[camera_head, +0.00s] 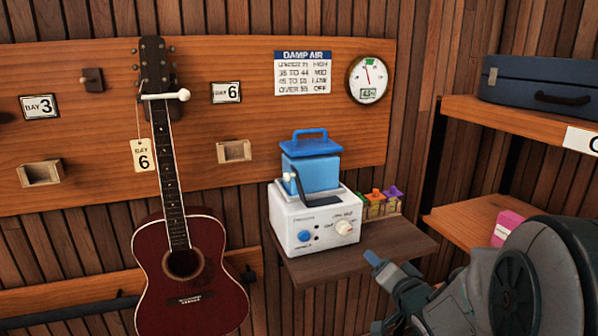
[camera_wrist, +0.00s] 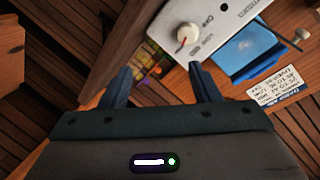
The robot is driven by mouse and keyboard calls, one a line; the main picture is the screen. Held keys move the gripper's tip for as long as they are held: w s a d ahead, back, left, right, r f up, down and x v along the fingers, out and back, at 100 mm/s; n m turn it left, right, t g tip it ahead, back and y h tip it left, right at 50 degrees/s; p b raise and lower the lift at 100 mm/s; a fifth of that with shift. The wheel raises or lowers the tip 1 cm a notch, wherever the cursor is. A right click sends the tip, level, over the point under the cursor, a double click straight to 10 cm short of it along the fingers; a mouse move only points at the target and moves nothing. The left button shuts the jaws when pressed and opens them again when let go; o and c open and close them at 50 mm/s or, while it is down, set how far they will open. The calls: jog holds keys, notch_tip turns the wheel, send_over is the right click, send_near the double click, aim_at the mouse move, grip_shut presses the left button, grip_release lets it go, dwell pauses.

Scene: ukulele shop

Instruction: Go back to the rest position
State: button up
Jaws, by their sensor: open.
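My gripper shows at the bottom right of the head view (camera_head: 378,290), in front of the right end of a small wooden shelf. In the wrist view (camera_wrist: 156,85) its two dark fingers stand apart with nothing between them. A white humidifier box with a blue tank (camera_head: 312,172) stands on the shelf, left of my gripper. The box has a blue knob and a white dial. In the wrist view the white box (camera_wrist: 222,20) and its dial lie beyond the fingers, apart from them.
A dark red ukulele (camera_head: 205,255) hangs on the wooden wall board at left with a Bay 6 tag. A round gauge (camera_head: 368,80) and a humidity chart (camera_head: 302,72) are on the board. Shelves at right hold a blue case (camera_head: 540,82).

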jog(key=s+a+r+n+g+p, duration=0.1)
jog(key=s+n+g+p, duration=0.1)
jog(key=s+g, duration=0.2)
jog(key=s+a+r+n+g+h+p, duration=0.1)
jog(key=s+g, duration=0.3)
jog(key=s, duration=0.7)
jog(key=s+a+r+n+g+h+p, duration=0.1)
jog(key=s+a+r+n+g+p, duration=0.1)
jog(key=s, duration=0.5)
jog(key=shift+s+a+r+n+g+p, duration=0.4)
jog(key=shift+a+n+g+p, duration=0.25)
jog(key=shift+n+g, duration=0.5)
